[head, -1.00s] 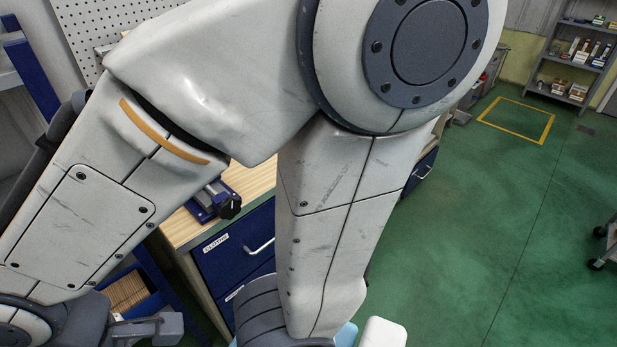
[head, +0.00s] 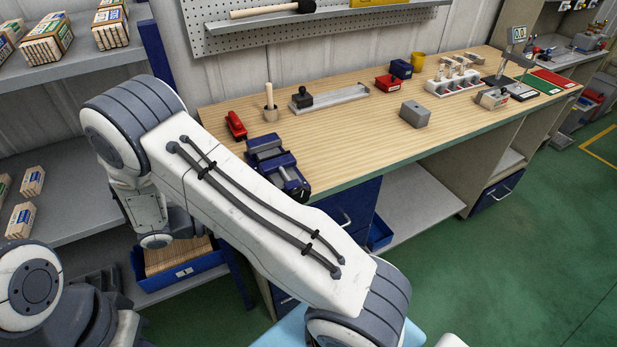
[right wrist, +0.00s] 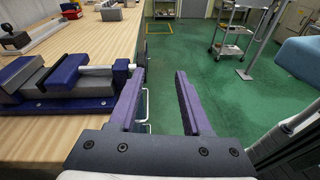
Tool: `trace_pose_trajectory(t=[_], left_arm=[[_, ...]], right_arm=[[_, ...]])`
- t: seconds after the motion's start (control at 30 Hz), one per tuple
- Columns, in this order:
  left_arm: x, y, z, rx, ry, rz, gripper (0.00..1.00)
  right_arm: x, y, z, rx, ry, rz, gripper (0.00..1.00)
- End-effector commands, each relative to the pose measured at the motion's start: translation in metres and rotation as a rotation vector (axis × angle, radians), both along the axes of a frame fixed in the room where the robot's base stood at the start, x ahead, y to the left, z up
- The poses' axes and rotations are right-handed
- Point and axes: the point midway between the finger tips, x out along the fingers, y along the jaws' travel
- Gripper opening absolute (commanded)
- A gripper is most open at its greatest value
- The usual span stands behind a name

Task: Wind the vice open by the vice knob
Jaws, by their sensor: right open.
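The blue and grey vice (head: 268,150) sits near the front edge of the wooden bench, partly behind my arm in the head view. Its black vice knob (head: 304,194) shows at its front end, just past my arm. In the right wrist view the vice (right wrist: 60,85) is at the left, with a pale screw rod running to a blue end block. My right gripper (right wrist: 159,75) is open and empty, its left finger close beside the end block. My left gripper is not in view.
The bench (head: 350,135) carries a red tool (head: 235,125), a grey block (head: 415,114) and a bit rack (head: 455,82). Shelves with boxes stand at the left, and a blue bin (head: 185,270) is below. Green floor (head: 500,260) is clear at the right.

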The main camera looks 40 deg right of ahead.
Motion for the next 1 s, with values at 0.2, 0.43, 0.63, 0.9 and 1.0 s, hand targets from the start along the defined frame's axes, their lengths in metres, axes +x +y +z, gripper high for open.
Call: trace_pose_trajectory(t=[0.2,0.43,0.63,0.9,1.0], left_arm=[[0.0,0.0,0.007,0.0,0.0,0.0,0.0],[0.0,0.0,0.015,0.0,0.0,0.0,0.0],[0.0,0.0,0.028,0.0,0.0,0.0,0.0],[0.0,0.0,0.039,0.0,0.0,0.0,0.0],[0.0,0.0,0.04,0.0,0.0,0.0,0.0]], right_arm=[[0.019,-0.022,-0.011,-0.145,0.112,0.063,0.49],[0.017,-0.045,-0.011,-0.162,0.126,0.069,0.49],[0.006,-0.082,-0.01,-0.161,0.127,0.066,0.49],[-0.002,-0.119,-0.012,-0.16,0.124,0.069,0.49],[-0.003,-0.124,-0.012,-0.159,0.123,0.07,0.49]])
